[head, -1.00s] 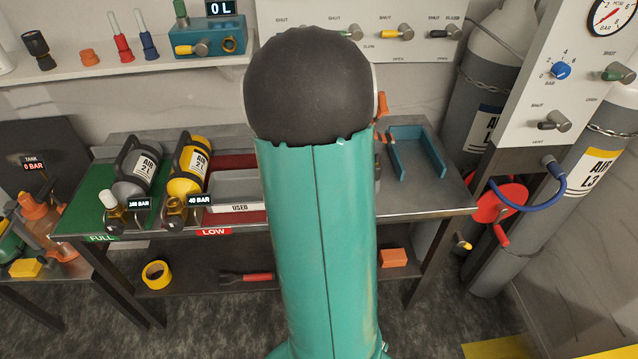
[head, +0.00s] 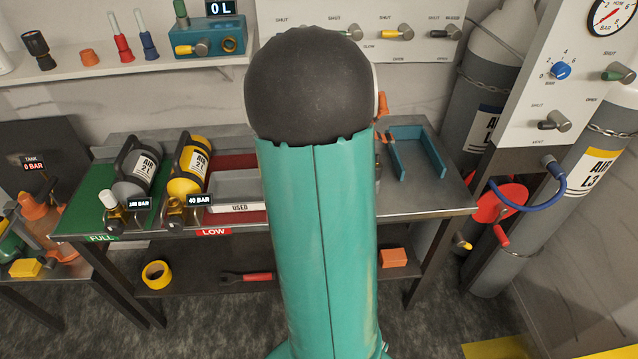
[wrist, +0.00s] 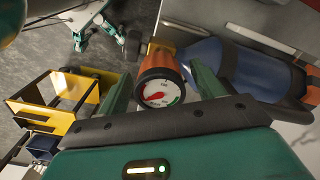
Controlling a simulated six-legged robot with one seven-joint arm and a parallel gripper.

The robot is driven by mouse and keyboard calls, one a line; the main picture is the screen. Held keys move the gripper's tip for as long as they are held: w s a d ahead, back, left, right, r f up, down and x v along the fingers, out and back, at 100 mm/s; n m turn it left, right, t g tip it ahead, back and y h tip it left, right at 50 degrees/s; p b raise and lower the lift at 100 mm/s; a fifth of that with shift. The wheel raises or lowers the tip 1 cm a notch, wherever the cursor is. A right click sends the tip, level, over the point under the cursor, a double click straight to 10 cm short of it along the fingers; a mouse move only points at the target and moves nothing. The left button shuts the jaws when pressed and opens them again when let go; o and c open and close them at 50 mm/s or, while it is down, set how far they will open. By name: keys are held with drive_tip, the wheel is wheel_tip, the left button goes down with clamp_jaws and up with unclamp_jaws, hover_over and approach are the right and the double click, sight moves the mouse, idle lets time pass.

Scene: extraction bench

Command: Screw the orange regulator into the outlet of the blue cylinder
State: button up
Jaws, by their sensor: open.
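The orange regulator (wrist: 157,62) shows in the wrist view with its round white gauge (wrist: 159,93) facing me. It sits at the left end of the blue cylinder (wrist: 255,70), which lies with orange bands at its far right. The joint between regulator and outlet is partly hidden, so I cannot tell how far the thread is engaged. My gripper (wrist: 163,84) is open, with one green finger on each side of the regulator. Whether the fingers touch it is unclear. In the head view my arm hides the gripper, the regulator and the blue cylinder.
The bench (head: 440,203) holds a grey cylinder (head: 140,170), a yellow cylinder (head: 188,180), a USED tray (head: 238,208) and a teal tray (head: 418,150). A valve panel (head: 548,90) and tall gas cylinders stand at right. A yellow frame (wrist: 60,105) shows left in the wrist view.

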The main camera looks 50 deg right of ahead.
drive_tip(key=n, duration=0.7)
drive_tip(key=shift+n, duration=0.3)
drive_tip(key=n, duration=0.3)
drive_tip(key=shift+n, duration=0.3)
drive_tip(key=n, duration=0.3)
drive_tip(key=shift+n, duration=0.4)
drive_tip(key=n, duration=0.4)
drive_tip(key=shift+n, duration=0.4)
drive_tip(key=n, duration=0.4)
drive_tip(key=shift+c, duration=0.5)
